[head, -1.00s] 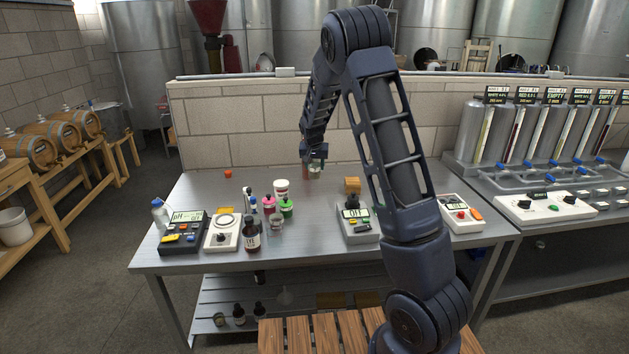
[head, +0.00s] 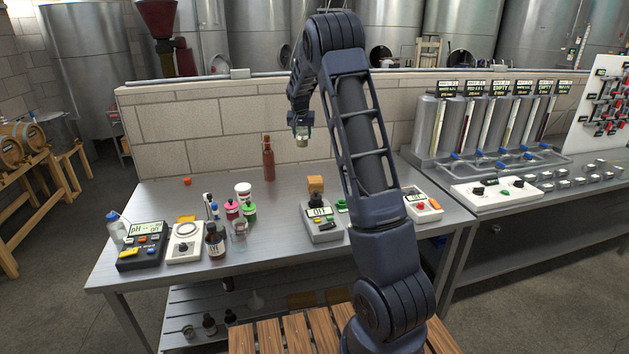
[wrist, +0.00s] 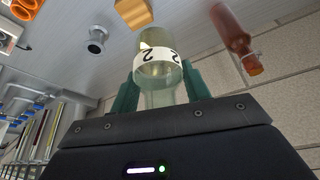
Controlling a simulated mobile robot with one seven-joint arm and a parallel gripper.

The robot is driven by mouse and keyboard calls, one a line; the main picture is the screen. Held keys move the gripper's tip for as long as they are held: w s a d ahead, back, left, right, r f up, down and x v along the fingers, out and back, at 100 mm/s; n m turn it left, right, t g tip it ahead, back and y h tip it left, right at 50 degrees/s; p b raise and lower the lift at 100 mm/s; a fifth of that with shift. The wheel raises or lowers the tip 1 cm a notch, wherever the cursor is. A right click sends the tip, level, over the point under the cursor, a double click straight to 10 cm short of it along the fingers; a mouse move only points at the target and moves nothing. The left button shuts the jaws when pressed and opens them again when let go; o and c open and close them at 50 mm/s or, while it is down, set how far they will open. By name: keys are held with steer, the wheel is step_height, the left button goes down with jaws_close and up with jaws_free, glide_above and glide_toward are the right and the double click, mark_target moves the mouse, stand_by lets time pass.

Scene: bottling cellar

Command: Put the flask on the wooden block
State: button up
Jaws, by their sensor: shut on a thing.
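The flask, clear glass with a white band marked 2, is held in my gripper (wrist: 160,92). It shows in the wrist view (wrist: 158,38) between the two green fingers, which are shut on it. In the head view the flask (head: 302,141) hangs below my gripper (head: 302,131), clear above the back of the bench. The wooden block (head: 315,183), a small orange-brown cube, stands on the bench behind a meter, lower than the flask and slightly right in the picture. The block also shows at the top of the wrist view (wrist: 132,12).
A tall brown bottle (head: 268,160) stands near the back wall, left of my gripper; a meter (head: 321,222) stands in front of the block. Several small bottles and a pH meter (head: 142,253) crowd the left of the bench (head: 185,198). A small orange thing (head: 187,181) lies at back left.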

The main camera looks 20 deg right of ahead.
steer(key=w+d+r, duration=0.2)
steer(key=w+d, duration=0.1)
steer(key=d, duration=0.3)
glide_above(315, 178)
steer(key=shift+m, duration=0.3)
step_height(315, 178, down, 20)
steer(key=shift+d+f, duration=0.1)
steer(key=o, duration=1.1)
